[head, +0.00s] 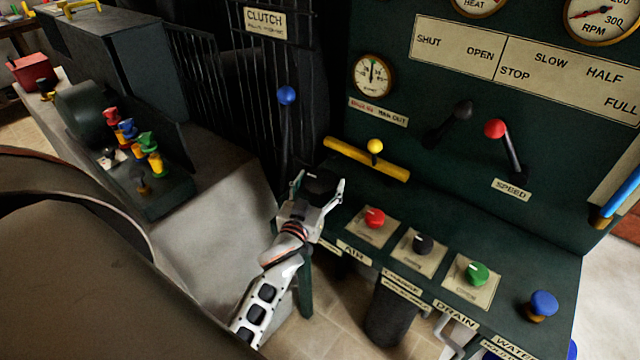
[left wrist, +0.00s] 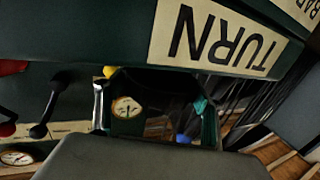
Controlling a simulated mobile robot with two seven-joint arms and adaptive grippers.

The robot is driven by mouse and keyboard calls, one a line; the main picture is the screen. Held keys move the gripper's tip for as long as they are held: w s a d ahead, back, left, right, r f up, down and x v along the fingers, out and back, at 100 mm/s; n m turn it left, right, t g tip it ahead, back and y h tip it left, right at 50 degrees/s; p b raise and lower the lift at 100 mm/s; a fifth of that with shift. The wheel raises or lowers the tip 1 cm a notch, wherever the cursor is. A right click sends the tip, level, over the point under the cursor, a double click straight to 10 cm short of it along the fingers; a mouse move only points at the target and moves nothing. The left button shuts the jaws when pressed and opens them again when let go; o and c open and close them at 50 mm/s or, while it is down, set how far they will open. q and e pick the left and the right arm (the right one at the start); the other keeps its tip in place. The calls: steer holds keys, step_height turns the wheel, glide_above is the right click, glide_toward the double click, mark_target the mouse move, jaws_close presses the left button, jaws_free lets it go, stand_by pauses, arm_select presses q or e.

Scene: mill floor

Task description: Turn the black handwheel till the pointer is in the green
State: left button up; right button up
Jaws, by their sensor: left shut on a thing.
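The black handwheel (head: 320,184) sits at the left end of the green console, only partly visible between my fingers. My left gripper (head: 320,186) is shut on it, one finger on each side. In the left wrist view the two fingertips (left wrist: 154,108) stand apart with the dark wheel between them. The small round gauge (head: 373,75) is on the panel behind, above and to the right of the wheel. Its dark pointer stands roughly upright, near a small green mark at the top; it is too small to tell exactly where. The right gripper is not in view.
Red (head: 374,218), black (head: 423,243) and green (head: 478,272) knobs line the console to the right. A yellow bar (head: 366,160) lies behind the wheel. A blue-knobbed lever (head: 286,96) stands at the back left, before black bars. Two more levers are on the panel.

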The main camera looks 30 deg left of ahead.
mark_target(320, 180)
arm_select(q)
steer(key=shift+r, duration=0.15)
steer(key=o, duration=1.1)
step_height(320, 180, up, 10)
stand_by(0.3)
